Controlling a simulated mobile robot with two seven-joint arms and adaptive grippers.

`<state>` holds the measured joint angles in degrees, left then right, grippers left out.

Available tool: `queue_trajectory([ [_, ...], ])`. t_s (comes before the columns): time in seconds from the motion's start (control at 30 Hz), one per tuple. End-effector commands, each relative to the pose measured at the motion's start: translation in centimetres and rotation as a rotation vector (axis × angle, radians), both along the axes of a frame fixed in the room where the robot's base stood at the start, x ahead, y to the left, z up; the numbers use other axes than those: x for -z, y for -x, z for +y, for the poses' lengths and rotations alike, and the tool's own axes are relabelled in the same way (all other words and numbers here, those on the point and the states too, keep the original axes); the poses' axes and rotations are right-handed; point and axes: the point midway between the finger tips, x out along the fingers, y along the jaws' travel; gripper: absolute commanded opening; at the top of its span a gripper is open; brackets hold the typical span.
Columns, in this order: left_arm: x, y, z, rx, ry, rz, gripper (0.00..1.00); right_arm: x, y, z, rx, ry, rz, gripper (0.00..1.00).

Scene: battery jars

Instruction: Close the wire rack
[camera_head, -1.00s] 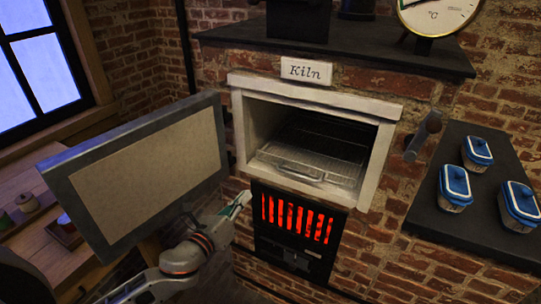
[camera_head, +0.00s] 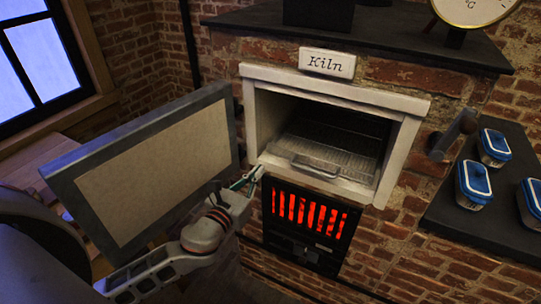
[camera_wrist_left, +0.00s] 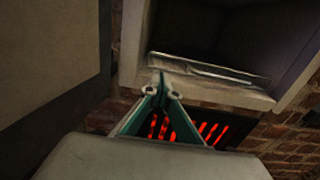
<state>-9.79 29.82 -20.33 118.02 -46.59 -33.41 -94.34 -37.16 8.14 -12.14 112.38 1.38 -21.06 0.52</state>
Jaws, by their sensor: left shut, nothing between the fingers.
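The wire rack (camera_head: 325,155) lies inside the kiln opening, with its front handle (camera_head: 315,166) near the front edge of the chamber. In the left wrist view the rack's front (camera_wrist_left: 205,68) shows just beyond my fingers. My left gripper (camera_head: 255,174) is shut and empty, at the lower left corner of the kiln's white frame (camera_head: 340,91). In the wrist view its fingertips (camera_wrist_left: 161,80) point toward the rack's front edge; I cannot tell whether they touch anything. My right gripper is not in view.
The kiln door (camera_head: 150,170) stands swung open to the left, close to my left arm. A red-glowing grate (camera_head: 308,212) is below the opening. Several blue-lidded jars (camera_head: 494,147) stand on the dark shelf (camera_head: 450,215) at right. A handle (camera_head: 452,134) sticks out right of the frame.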

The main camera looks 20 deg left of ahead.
Motion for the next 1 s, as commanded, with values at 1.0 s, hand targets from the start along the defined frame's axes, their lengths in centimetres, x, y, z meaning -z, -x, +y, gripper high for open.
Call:
queue_trajectory([
  [1.0, 0.1, -8.2, -0.2, 0.001, 0.002, 0.002, 0.00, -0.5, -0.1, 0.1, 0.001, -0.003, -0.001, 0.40],
])
